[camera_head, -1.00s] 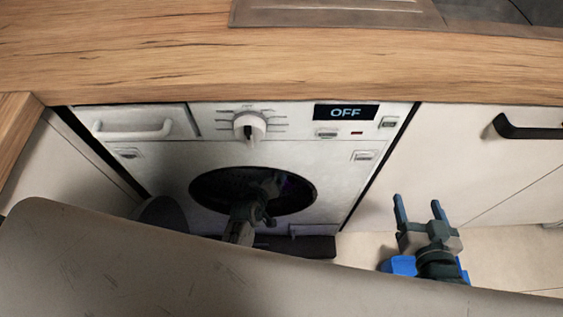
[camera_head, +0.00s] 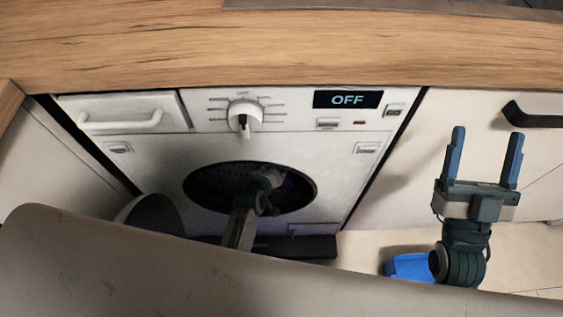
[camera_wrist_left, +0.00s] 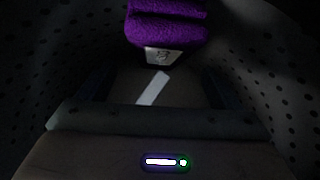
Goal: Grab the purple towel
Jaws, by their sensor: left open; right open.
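My left arm reaches into the opening. My left gripper (camera_wrist_left: 160,88) is open, its dark fingers apart on either side, with the towel ahead of it and not between the fingers. My right gripper (camera_head: 486,148) is open and empty, in front of the cabinet right of the washer.
The white washing machine (camera_head: 285,145) reads OFF, and its round drum opening (camera_head: 210,187) surrounds my left arm. A rounded grey-and-dark shape, possibly the open door (camera_head: 150,213), stands left of it. The wooden counter (camera_head: 280,55) overhangs above. A black handle (camera_head: 530,117) is on the right cabinet.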

